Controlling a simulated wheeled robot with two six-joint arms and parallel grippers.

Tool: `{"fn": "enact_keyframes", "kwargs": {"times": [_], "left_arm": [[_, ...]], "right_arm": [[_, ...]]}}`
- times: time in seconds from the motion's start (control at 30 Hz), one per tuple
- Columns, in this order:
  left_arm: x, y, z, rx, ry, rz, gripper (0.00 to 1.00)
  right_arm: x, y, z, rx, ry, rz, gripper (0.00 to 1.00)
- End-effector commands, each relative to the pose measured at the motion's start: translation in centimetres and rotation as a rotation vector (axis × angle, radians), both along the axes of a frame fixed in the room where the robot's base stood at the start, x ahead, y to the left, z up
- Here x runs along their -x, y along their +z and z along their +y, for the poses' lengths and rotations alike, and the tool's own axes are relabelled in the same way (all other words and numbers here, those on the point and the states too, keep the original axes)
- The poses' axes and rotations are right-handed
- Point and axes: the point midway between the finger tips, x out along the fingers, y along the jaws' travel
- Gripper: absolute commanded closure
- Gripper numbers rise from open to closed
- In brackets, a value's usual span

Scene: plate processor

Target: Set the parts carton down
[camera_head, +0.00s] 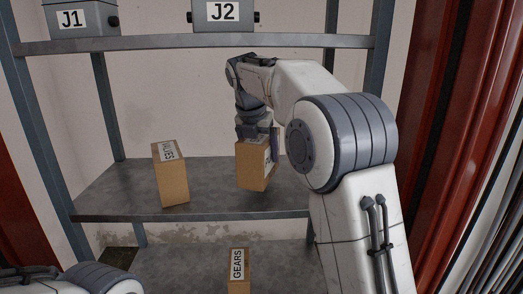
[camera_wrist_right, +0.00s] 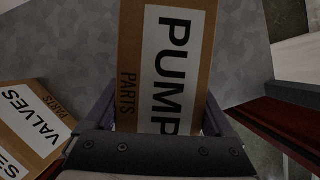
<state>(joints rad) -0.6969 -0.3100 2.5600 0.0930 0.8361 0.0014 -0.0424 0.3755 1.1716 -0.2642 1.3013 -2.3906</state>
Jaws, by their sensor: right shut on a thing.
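My right gripper (camera_head: 257,132) is shut on a brown parts carton (camera_head: 253,166), gripping it from above. In the right wrist view the carton (camera_wrist_right: 165,60) has a white label reading PUMP PARTS and sits between the fingers (camera_wrist_right: 160,125). The carton looks upright over the middle shelf (camera_head: 215,200); I cannot tell whether its base touches the shelf. A second carton (camera_head: 171,180), labelled VALVES, stands on that shelf to the left, apart from the held one. It also shows in the right wrist view (camera_wrist_right: 30,125). My left gripper is out of view.
A GEARS carton (camera_head: 238,272) stands on the lower shelf (camera_head: 190,262). Grey bins J1 (camera_head: 82,20) and J2 (camera_head: 222,15) sit on the upper shelf (camera_head: 150,46). Bare shelf shows between the two middle-shelf cartons. A rack post (camera_head: 380,40) stands on the right.

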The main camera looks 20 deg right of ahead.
Motion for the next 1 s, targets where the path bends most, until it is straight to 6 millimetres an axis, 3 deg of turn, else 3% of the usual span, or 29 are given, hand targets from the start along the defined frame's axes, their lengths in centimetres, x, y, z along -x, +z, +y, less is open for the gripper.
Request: {"fn": "enact_keyframes", "kwargs": {"times": [0.03,0.2,0.53,0.93,0.97,1.0], "left_arm": [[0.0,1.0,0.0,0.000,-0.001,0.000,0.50],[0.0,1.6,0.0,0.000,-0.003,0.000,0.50],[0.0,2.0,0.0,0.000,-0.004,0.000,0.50],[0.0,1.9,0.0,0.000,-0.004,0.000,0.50],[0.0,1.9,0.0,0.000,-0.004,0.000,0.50],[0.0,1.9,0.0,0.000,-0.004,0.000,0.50]], "right_arm": [[-0.8,0.6,-0.6,0.001,-0.002,-0.002,1.00],[-2.1,0.3,-1.4,0.001,0.003,-0.004,1.00],[-2.2,-3.0,-1.5,0.000,0.004,-0.001,1.00],[-2.2,-3.6,-1.5,0.000,0.003,-0.004,1.00],[-2.1,-3.8,-1.5,0.000,0.003,0.000,0.09],[-2.1,-3.8,-1.5,-0.001,0.004,0.000,0.00]]}}
